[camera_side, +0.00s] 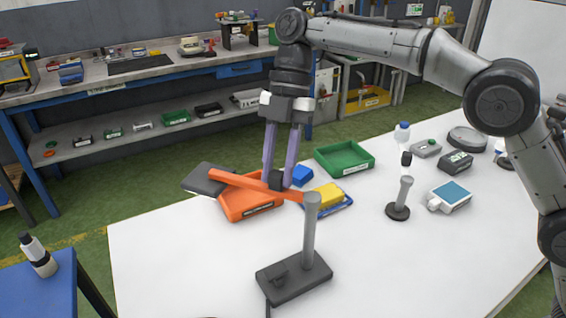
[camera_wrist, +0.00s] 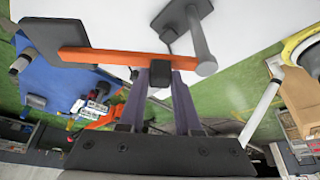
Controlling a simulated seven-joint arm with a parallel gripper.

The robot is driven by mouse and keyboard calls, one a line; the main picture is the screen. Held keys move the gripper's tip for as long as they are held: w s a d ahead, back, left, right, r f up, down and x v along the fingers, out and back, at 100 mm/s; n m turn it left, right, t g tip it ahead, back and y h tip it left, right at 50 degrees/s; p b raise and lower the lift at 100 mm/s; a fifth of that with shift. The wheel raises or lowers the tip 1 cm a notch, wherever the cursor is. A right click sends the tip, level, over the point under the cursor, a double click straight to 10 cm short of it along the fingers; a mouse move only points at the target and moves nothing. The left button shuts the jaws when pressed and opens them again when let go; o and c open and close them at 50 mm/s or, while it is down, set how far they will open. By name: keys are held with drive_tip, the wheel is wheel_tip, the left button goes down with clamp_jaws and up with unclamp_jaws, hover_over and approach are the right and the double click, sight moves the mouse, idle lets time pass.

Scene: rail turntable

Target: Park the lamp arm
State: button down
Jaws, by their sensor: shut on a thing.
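The lamp has a dark flat base (camera_side: 295,277) on the white table and an upright grey post (camera_side: 310,230). Its orange arm (camera_side: 235,181) runs left from the post top to a dark flat lamp head (camera_side: 205,179), above the orange bin. The wrist view also shows the orange arm (camera_wrist: 100,57), head (camera_wrist: 52,36) and post (camera_wrist: 201,45). My gripper (camera_side: 280,182) comes down from above, its purple fingers shut on a dark block on the orange arm, nearer the post than the head. In the wrist view, the block (camera_wrist: 160,74) sits between the fingertips.
An orange bin (camera_side: 252,207), blue block (camera_side: 302,174), yellow block on a blue tray (camera_side: 327,194) and green bin (camera_side: 344,158) stand behind the lamp. A short grey post on a round base (camera_side: 398,211) stands to the right. The table's front left is clear.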

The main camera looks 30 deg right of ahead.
drive_tip(key=shift+s+a+r+n, duration=0.2)
drive_tip(key=shift+a+n, duration=0.1)
drive_tip(key=shift+n, duration=0.3)
drive_tip(key=c, duration=0.6)
unclamp_jaws()
drive_tip(key=shift+f+h, duration=0.1)
drive_tip(key=shift+h, duration=0.2)
drive_tip(key=shift+g, duration=0.3)
drive_tip(key=shift+r, duration=0.35)
wheel_tip(320, 180, up, 2)
drive_tip(key=shift+r, duration=0.2)
drive_tip(key=s+d+r, duration=0.7)
drive_tip(key=s+r, duration=0.3)
drive_tip(key=s, duration=0.2)
drive_tip(key=shift+d, duration=0.25)
